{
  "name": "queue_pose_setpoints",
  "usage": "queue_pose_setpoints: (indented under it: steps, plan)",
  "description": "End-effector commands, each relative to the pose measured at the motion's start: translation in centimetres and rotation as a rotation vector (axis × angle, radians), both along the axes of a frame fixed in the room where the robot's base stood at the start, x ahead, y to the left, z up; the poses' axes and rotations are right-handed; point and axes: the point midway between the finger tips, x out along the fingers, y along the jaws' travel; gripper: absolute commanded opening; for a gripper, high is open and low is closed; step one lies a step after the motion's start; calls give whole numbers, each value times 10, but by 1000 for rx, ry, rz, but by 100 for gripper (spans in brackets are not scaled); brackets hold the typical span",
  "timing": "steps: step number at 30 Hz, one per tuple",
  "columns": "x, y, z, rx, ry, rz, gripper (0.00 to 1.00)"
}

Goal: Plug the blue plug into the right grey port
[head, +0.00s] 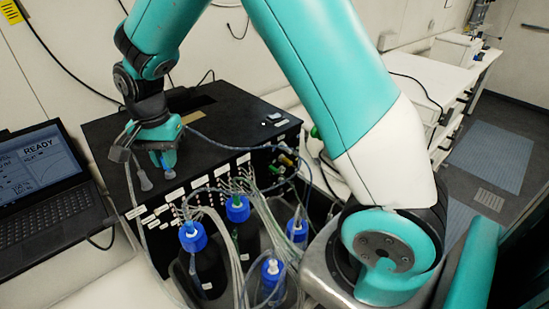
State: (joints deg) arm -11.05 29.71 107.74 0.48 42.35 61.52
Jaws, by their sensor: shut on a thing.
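My gripper (153,158) points down in front of the left part of the black instrument box (225,113). A small blue piece, which looks like the blue plug (164,161), sits between its fingers, and the gripper is shut on it. A thin grey-blue cable (222,145) runs from near the gripper to the right across the box. A small grey connector-like piece (143,180) hangs just left of and below the gripper. The box's front carries labels and rows of small fittings. I cannot make out the right grey port, and the plug's tip is unclear.
Several blue-capped dark bottles (237,208) with many thin tubes stand in front of the box. An open laptop (44,190) reading READY stands at the left.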

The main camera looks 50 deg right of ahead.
Motion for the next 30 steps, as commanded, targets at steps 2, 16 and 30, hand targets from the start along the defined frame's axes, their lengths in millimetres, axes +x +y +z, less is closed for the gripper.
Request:
queue_pose_setpoints:
  steps: [2, 16, 30]
  plan:
    - [0, 0, 0, -1, 1, 0, 0]
    - [0, 0, -6, -1, 1, 0, 0]
    - [0, 0, -14, 0, 0, 0, 0]
